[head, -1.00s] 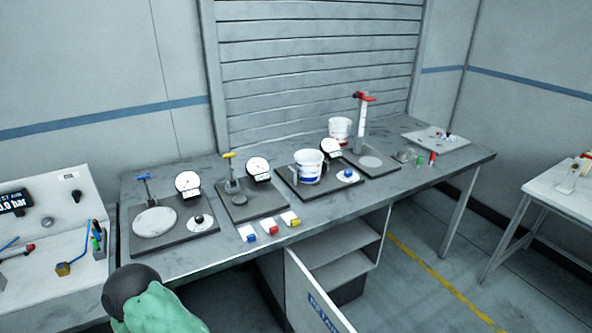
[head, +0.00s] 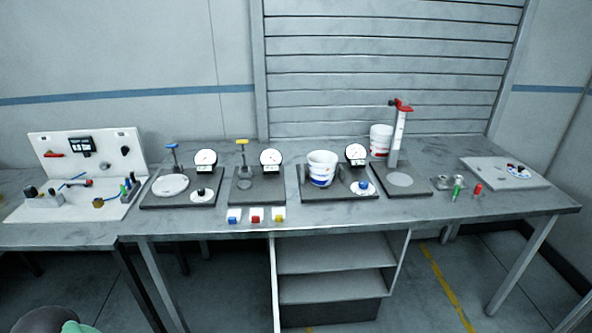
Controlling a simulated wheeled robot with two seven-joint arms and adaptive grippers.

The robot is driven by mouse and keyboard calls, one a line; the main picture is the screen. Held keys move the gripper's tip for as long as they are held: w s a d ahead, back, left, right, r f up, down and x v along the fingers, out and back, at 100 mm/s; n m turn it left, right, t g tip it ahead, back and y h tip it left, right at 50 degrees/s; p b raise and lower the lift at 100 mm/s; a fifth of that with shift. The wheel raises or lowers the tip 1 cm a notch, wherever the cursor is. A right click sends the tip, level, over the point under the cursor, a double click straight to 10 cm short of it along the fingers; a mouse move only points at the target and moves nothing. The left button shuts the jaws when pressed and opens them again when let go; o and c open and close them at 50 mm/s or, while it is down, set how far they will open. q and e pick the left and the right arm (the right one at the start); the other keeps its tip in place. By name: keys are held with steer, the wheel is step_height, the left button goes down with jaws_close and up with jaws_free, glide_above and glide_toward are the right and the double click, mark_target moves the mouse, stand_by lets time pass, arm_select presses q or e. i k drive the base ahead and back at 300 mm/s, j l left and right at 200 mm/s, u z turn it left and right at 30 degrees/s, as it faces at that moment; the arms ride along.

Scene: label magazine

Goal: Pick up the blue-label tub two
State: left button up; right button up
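A white tub with a blue label (head: 321,169) stands upright on a dark base plate (head: 340,196) near the middle of the bench. A small blue-topped item on a white disc (head: 364,189) is beside it at the right. A second white tub (head: 380,140), with red on its label, stands farther back at the right, partly behind a grey post with a red top (head: 397,137). I cannot read any number on the tubs. Neither of my grippers shows in the head view.
A dial gauge (head: 355,154) stands just right of the blue-label tub. Blue, red and yellow blocks (head: 256,216) lie near the bench's front edge. Open shelves (head: 335,255) are below. A rounded green and dark shape (head: 52,322) at lower left is unclear.

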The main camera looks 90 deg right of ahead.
mark_target(322, 169)
steer(key=k+l+u, duration=0.2)
steer(key=u, duration=0.25)
steer(key=k+l+u, duration=0.1)
steer(key=k+u, duration=0.55)
steer(key=u, duration=0.2)
steer(key=k+u, duration=0.4)
steer(key=k+j+u, duration=0.15)
steer(key=u, duration=0.3)
steer(key=k+l+z, duration=0.15)
steer(key=k+z, duration=0.2)
steer(key=k+l+z, duration=0.2)
steer(key=z, duration=0.15)
steer(key=k, duration=0.1)
